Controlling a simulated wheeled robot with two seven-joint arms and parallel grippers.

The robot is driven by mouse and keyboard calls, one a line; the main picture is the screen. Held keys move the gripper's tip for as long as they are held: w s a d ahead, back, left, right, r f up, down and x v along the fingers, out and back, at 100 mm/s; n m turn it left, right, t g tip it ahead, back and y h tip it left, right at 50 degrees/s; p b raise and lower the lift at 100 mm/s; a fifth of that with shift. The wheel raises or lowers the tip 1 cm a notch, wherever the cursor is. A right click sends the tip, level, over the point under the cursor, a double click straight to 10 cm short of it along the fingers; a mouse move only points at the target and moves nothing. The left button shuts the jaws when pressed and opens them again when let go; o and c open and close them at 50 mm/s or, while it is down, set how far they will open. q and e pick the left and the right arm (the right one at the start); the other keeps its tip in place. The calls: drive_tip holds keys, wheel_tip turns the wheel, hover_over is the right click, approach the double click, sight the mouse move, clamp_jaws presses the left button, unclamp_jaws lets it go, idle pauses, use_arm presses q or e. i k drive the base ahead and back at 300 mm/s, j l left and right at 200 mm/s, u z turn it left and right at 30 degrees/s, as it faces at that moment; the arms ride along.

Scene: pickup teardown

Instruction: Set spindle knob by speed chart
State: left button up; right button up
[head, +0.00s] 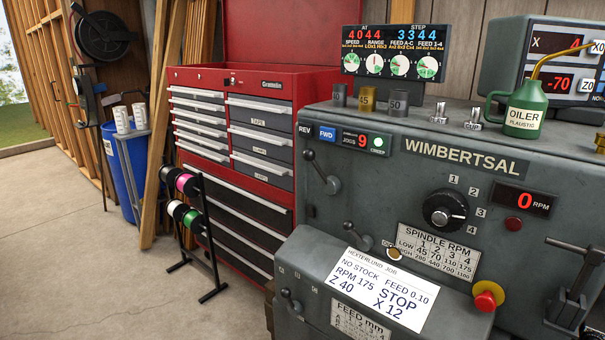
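The black spindle knob (445,211) is on the grey lathe headstock, with the numbers 1 to 4 around its right side. A pale mark shows on its lower right face; I cannot tell surely which number it points to. The spindle RPM chart (438,252) below lists LOW 45, 70, 110, 175 and a higher row under 1 to 4. The job card (381,290) reads RPM 175, feed 0.10, Z 40, X 12. The RPM display (522,201) shows a red 0. Neither of my grippers is in view.
A black lever (358,236) sits left of the chart, and another lever (322,173) above it. A red stop button (488,296) is below the knob. A green oiler (525,112) stands on top. A red tool chest (240,130) stands left; the left floor is open.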

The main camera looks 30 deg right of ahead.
sight(445, 210)
drive_tip(key=z, duration=1.7)
